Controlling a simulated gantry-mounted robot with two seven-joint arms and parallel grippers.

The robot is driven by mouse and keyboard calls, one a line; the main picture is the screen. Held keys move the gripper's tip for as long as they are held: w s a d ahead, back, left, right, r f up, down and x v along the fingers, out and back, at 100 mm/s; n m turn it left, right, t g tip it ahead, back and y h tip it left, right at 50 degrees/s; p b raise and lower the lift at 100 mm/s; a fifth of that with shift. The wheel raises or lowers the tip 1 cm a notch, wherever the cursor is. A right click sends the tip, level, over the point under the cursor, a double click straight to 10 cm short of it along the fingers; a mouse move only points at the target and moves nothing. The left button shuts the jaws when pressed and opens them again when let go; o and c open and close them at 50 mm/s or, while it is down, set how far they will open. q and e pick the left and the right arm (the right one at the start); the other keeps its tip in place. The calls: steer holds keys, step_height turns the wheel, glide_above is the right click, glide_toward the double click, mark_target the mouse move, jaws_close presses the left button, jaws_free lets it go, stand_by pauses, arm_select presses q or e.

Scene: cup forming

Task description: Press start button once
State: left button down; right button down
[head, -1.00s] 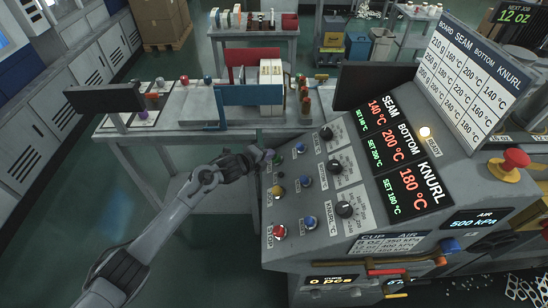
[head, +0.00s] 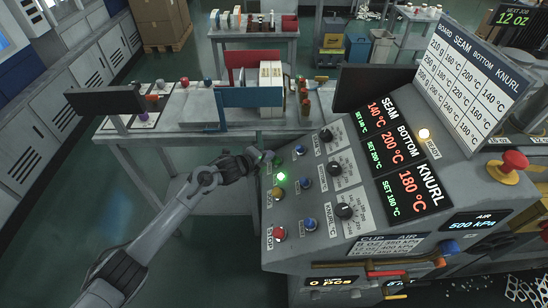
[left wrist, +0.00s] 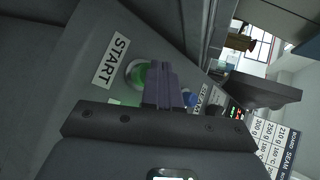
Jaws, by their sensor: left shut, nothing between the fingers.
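The green start button (left wrist: 137,74) shows in the left wrist view beside the white START label (left wrist: 110,62). My left gripper (left wrist: 163,84) is shut and empty, its fingers covering part of the button's right side. Whether the fingertips touch the button cannot be told. In the head view my left gripper (head: 268,157) is at the upper left corner of the sloped control panel (head: 318,225). A bright green light (head: 281,177) glows on the panel just below the fingertips. My right gripper is out of view.
Blue buttons (head: 306,183), a yellow button (head: 278,193) and a red STOP button (head: 279,233) lie close by on the panel. Black knobs (head: 344,210) stand to the right. A red emergency knob (head: 515,159) is far right. A bench (head: 165,130) stands behind my arm.

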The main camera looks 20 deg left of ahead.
arm_select(q)
steer(key=shift+s+a+r+p, duration=0.1)
steer(key=shift+a+r+p, duration=0.2)
steer(key=shift+r, duration=0.1)
steer(key=a+r+p, duration=0.1)
steer(key=r+p, duration=0.1)
steer(key=s+a+r+p, duration=0.1)
steer(key=r+p, duration=0.1)
steer(key=shift+a, duration=0.35)
stand_by(0.7)
steer(key=shift+r, duration=0.1)
